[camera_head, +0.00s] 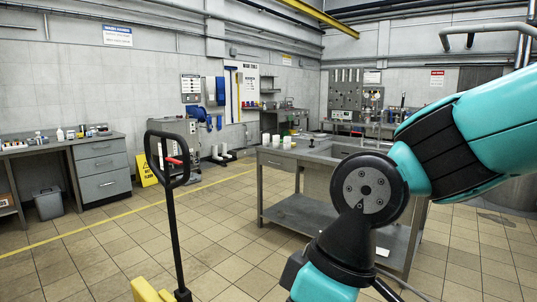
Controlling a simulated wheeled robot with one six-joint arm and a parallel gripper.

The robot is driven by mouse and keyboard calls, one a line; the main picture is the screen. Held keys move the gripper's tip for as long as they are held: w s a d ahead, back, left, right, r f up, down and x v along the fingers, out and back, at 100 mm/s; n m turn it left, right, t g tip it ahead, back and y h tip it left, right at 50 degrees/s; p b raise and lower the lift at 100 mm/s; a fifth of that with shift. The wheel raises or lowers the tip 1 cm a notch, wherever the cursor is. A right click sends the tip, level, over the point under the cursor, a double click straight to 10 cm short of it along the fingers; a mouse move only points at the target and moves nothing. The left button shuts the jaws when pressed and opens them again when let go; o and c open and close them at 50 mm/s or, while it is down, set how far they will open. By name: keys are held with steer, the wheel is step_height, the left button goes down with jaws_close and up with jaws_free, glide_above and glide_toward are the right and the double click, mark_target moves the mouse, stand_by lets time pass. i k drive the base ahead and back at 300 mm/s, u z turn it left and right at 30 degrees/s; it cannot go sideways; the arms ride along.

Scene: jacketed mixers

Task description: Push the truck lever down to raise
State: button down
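A pallet truck stands at the lower left of centre, with its black loop handle (149,160) on a tall, slightly leaning black shaft (174,240). Part of the truck's yellow body (147,290) shows at the bottom edge; the rest is cut off. My teal and black arm comes in from the right and bends down to the bottom of the picture, right of the truck handle. My gripper is not clearly visible, and I see no contact with the lever.
A grey metal workbench (292,210) with a lower shelf stands behind my arm. A drawer bench (103,170) and a grey bin (48,203) are at the left. A yellow floor sign (147,170) stands behind the handle. The tiled floor left of the truck is clear.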

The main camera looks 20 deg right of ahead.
mark_target(171, 160)
steer(key=z, duration=1.1)
steer(key=i, duration=3.3)
steer(key=u, duration=3.05)
